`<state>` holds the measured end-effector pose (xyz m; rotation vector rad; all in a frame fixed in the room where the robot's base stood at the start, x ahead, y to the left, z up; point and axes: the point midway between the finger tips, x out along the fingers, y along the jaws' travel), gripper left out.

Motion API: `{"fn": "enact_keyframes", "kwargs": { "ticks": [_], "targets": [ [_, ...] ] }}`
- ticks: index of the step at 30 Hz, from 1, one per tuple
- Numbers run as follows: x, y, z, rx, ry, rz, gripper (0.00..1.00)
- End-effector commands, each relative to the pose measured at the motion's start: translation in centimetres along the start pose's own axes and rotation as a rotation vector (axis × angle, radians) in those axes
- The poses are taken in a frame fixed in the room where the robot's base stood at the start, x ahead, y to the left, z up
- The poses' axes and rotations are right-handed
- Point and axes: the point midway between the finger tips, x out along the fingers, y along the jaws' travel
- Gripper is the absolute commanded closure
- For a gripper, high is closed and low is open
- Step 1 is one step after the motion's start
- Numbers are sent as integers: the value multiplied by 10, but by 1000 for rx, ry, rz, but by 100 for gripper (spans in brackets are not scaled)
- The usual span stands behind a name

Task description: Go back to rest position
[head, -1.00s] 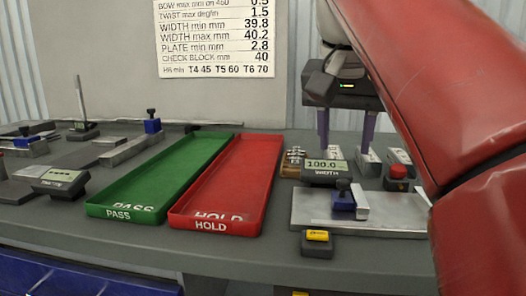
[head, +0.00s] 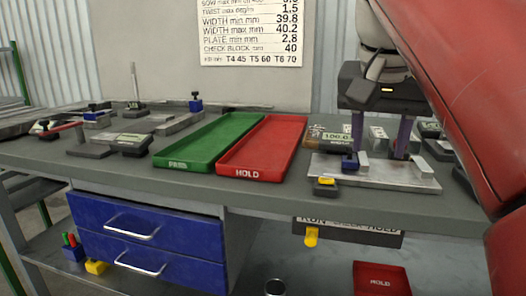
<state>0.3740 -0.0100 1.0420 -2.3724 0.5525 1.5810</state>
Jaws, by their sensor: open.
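My gripper (head: 381,147) hangs at the right of the head view, with two purple fingers pointing down and set apart. It is open, and no object shows between the fingers. The fingers are in front of or over the back of a grey metal plate fixture (head: 385,176); whether they touch anything there, I cannot tell. My red arm comes in from the upper right and hides part of the table's right end.
On the table (head: 120,175) lie a green PASS tray (head: 165,160) and a red HOLD tray (head: 225,167). A width display (head: 337,137) stands by the fixture. Gauges crowd the left. Below are blue drawers (head: 150,225), a yellow tag (head: 311,237) and a red HOLD bin (head: 381,281).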

Motion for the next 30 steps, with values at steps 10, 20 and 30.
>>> {"fn": "enact_keyframes", "kwargs": {
  "ticks": [10, 20, 30],
  "targets": [
    [34, -4, 25, -90, 19, -14, 57],
    [120, 6, 90, -243, 52, -74, 57],
    [234, 26, 188, -382, 89, -185, 57]
  ]
}}
